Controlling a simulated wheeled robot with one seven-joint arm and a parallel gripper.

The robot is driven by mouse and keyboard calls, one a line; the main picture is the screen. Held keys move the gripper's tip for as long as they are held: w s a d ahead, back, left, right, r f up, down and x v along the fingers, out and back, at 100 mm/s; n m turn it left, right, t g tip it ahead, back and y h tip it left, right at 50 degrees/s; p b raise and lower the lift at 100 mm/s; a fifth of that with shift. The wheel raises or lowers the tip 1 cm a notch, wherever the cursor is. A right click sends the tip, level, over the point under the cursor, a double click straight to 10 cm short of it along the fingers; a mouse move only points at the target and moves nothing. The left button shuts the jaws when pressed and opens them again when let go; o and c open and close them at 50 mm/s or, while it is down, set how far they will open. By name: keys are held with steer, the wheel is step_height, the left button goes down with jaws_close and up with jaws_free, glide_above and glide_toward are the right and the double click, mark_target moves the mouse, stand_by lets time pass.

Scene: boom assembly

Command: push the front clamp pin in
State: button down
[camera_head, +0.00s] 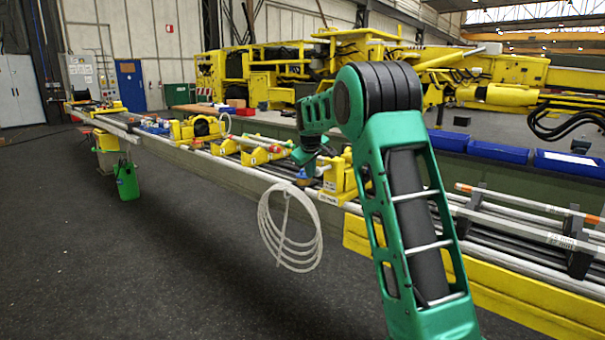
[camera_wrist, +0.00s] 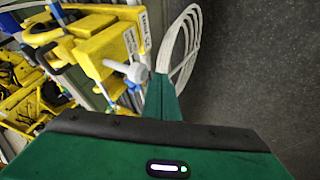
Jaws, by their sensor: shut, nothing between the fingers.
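A yellow clamp block (camera_wrist: 90,45) with a white label shows in the wrist view. A grey pin with a round knob (camera_wrist: 137,72) sticks out of its near side. My green gripper (camera_wrist: 160,80) is shut and empty, beside the knob on its right; I cannot tell whether they touch. In the head view my gripper (camera_head: 306,172) is down at the front side of the yellow clamp (camera_head: 346,178) on the boom. The pin is too small to make out there, and how deep it sits is unclear.
A coiled white hose (camera_head: 288,228) hangs from the boom's front side, close to my gripper. More yellow clamps (camera_head: 260,150) stand along the boom. Blue bins (camera_head: 498,152) lie behind it. The dark floor (camera_head: 170,260) in front is clear.

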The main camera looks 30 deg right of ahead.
mark_target(322, 169)
steer(key=shift+w+d, duration=0.35)
steer(key=shift+d, duration=0.35)
steer(key=d, duration=0.2)
steer(key=w+d, duration=0.1)
steer(key=d, duration=0.1)
steer(key=shift+w+d, duration=0.1)
steer(key=shift+d, duration=0.05)
steer(key=shift+w+d, duration=0.15)
steer(key=shift+d, duration=0.2)
steer(key=shift+w+r, duration=0.1)
steer(key=s+a+r, duration=0.6)
steer(key=a+r, duration=0.1)
steer(key=shift+s+a+r, duration=0.2)
steer(key=shift+s+r, duration=0.05)
steer(key=shift+s, duration=0.1)
